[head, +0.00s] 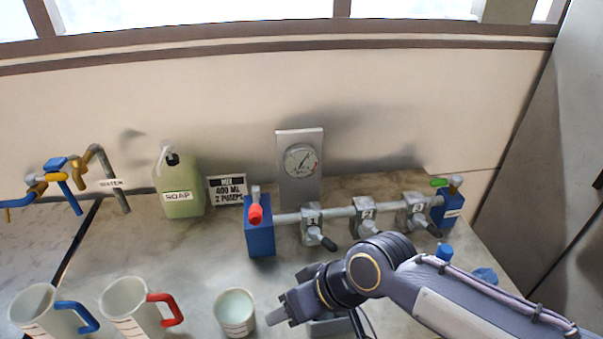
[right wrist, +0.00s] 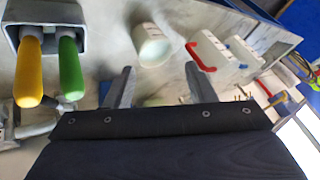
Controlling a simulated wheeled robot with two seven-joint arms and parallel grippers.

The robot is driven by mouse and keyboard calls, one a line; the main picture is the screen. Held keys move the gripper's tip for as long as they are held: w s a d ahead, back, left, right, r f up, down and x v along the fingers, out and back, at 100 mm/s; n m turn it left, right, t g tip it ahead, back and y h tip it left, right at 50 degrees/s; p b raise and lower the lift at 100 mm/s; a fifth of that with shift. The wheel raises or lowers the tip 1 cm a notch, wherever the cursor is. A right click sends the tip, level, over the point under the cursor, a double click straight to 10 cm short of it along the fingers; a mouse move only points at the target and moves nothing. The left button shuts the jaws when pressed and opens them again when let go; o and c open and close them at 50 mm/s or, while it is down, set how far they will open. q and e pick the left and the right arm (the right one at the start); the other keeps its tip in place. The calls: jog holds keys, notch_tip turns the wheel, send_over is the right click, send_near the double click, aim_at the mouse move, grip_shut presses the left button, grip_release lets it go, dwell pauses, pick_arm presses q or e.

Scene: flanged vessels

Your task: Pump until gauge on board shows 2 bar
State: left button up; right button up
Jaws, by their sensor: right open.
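The round gauge (head: 301,160) is mounted on an upright grey board (head: 299,195) at the back of the counter. Its needle shows, but the scale is too small to read. A blue block (head: 259,228) with a red-tipped lever (head: 255,213) stands in front of it, at the left end of a grey pipe. I cannot tell which part is the pump. My right gripper (head: 277,314) is in front of the blue block, right of a white cup (head: 235,312). In the right wrist view its fingers (right wrist: 158,86) are apart with nothing between them. My left gripper is not in view.
The pipe carries several black-handled valves (head: 312,225) and ends at another blue block (head: 446,212). Yellow and green handles (right wrist: 48,70) show in the right wrist view.

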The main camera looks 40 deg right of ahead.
dwell(0.8)
notch_tip(320, 180, up, 7)
jog(key=m+g+h+b, duration=0.2)
jog(key=m+g+b, duration=0.2)
jog(key=m+b, duration=0.25)
send_over(256, 210)
jog(key=s+d, duration=0.1)
jog(key=shift+d+r+n, duration=0.1)
jog(key=shift+r+n, duration=0.1)
jog(key=shift+n, duration=0.05)
jog(key=shift+w, duration=0.15)
jog(key=x, duration=0.7)
jog(key=shift+f+b, duration=0.25)
jog(key=shift+b, duration=0.15)
jog(key=c, duration=1)
jog(key=shift+c, duration=0.2)
